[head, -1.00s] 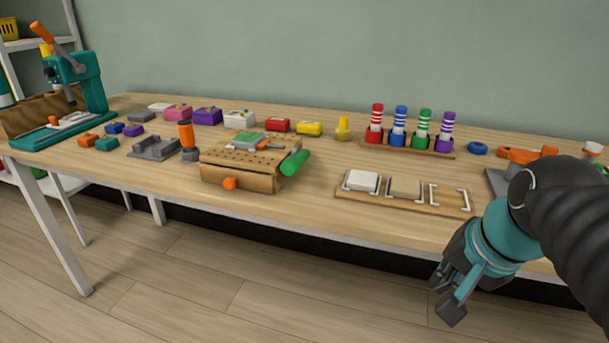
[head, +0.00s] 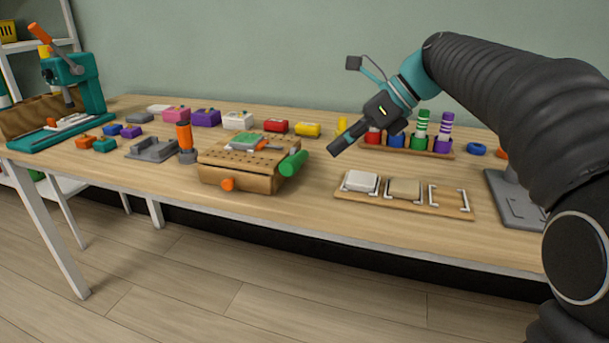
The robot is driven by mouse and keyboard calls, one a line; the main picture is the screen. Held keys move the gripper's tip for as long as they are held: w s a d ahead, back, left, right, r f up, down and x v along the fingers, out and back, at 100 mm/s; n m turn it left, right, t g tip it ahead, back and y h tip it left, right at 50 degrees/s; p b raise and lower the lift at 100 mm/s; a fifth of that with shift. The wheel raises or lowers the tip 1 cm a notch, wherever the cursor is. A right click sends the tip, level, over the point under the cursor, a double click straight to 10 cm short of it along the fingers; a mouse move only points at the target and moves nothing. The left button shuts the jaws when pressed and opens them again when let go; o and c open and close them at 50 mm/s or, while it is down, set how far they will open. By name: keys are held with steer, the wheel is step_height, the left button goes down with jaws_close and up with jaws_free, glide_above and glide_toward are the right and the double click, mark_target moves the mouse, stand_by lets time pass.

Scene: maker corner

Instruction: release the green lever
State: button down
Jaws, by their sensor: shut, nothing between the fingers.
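The green lever (head: 293,163) is a thick green bar at the right side of a wooden fixture block (head: 236,180) with rows of holes on its top. It slants up to the right. A green piece (head: 247,139) and a grey and orange part lie on the block's top. My gripper (head: 335,150) is shut and empty. In the picture, it appears to the right of the lever and a little higher, pointing down and left over the table, apart from the lever.
Several striped-capped holders (head: 421,125) stand behind my gripper. An orange-topped tool (head: 184,138) stands left of the block. A teal press (head: 75,85) is at the far left.

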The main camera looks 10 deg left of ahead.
mark_target(296, 161)
steer(key=shift+f, duration=0.1)
steer(key=b+x, duration=0.1)
steer(key=x, duration=0.9)
steer(key=shift+b, duration=0.3)
